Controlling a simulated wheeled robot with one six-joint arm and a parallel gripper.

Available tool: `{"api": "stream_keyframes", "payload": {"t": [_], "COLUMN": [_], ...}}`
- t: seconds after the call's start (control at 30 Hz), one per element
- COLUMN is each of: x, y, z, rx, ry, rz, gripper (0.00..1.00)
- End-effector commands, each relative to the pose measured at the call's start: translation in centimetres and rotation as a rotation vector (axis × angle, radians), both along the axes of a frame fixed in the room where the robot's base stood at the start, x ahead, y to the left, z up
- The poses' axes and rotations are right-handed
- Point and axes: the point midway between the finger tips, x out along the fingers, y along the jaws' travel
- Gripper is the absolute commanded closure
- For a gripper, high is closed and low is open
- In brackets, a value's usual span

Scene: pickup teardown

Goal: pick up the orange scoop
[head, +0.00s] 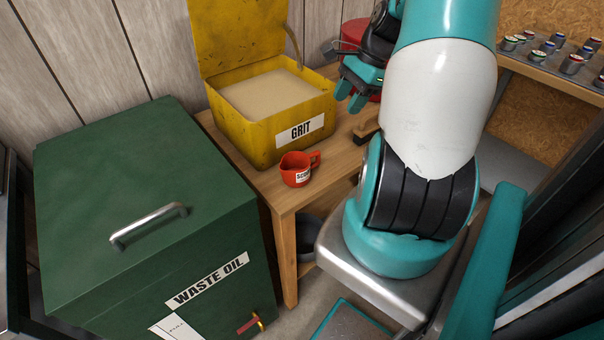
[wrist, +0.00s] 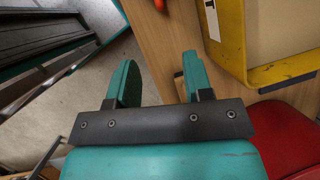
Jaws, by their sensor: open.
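The orange scoop (head: 296,169) is a small cup with a handle on its right and a white label. It stands upright on the wooden table (head: 283,196) near the front left corner, in front of the yellow grit box. In the wrist view only a bit of the orange scoop (wrist: 159,5) shows at the top edge. My gripper (head: 350,97) is open and empty, above the table to the right of the grit box, behind and right of the scoop. In the wrist view my gripper (wrist: 158,80) has its two teal fingers apart, with table and floor beneath.
The open yellow grit box (head: 254,138) holds pale grit behind the scoop. A green waste oil cabinet (head: 100,190) stands left of the table. A brush-like wooden item (head: 368,131) and a red container (head: 354,32) are near my gripper. Several small cans (head: 571,64) stand on a shelf at right.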

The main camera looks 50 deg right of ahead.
Motion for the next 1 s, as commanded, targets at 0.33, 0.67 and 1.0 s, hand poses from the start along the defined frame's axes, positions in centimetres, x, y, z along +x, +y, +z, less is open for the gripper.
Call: {"api": "stream_keyframes", "payload": {"t": [0.33, 0.67, 1.0], "x": [1.7, 2.7, 3.7], "y": [2.5, 3.7, 5.3], "z": [-7.0, -10.6, -14.7], "rx": [0.006, 0.002, 0.002], "ry": [0.004, 0.001, 0.003], "rz": [0.002, 0.001, 0.003], "gripper": [0.53, 0.53, 0.53]}}
